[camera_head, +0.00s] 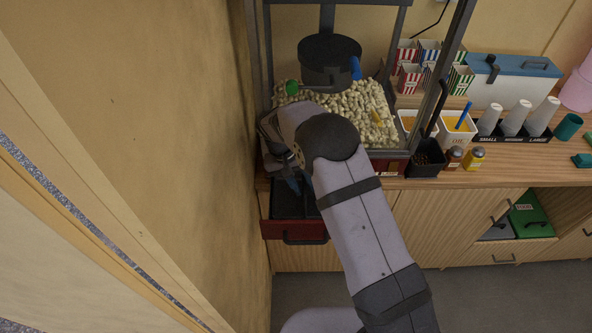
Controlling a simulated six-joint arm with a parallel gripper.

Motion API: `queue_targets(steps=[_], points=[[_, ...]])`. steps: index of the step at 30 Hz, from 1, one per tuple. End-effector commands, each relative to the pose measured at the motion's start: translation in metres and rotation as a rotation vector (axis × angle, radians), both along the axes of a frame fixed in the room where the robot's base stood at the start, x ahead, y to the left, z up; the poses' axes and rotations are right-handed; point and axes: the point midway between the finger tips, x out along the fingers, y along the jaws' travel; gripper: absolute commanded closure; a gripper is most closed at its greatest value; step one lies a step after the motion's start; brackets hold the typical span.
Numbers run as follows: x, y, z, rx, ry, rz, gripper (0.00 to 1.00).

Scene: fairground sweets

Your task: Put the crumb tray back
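The popcorn machine (402,153) stands on the counter, with a heap of popcorn (345,108) under its dark kettle (329,55). The crumb tray (291,230), a drawer with a red front and a dark handle, sticks out toward me below the machine's left part. Its dark inside (290,205) shows. My gripper (291,187) is at the left front of the machine, over or at the tray's back part. My arm hides most of it, so I cannot tell if its fingers are open or touching the tray.
A wall stands close on the left. To the right of the machine are a black bin (427,160), small shakers (474,158), striped boxes (410,79), cup stacks (514,118) and a blue-lidded cooler (512,80). Cabinets below hold a green box (530,214). The floor in front is clear.

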Motion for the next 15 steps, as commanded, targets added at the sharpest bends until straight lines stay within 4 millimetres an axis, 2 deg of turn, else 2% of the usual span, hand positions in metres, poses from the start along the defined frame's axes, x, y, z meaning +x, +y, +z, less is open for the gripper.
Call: queue_targets(steps=[5,15], points=[[0.001,0.009,0.019,0.003,-0.006,0.002,0.72],[0.001,0.029,0.077,0.004,-0.006,0.002,0.72]])
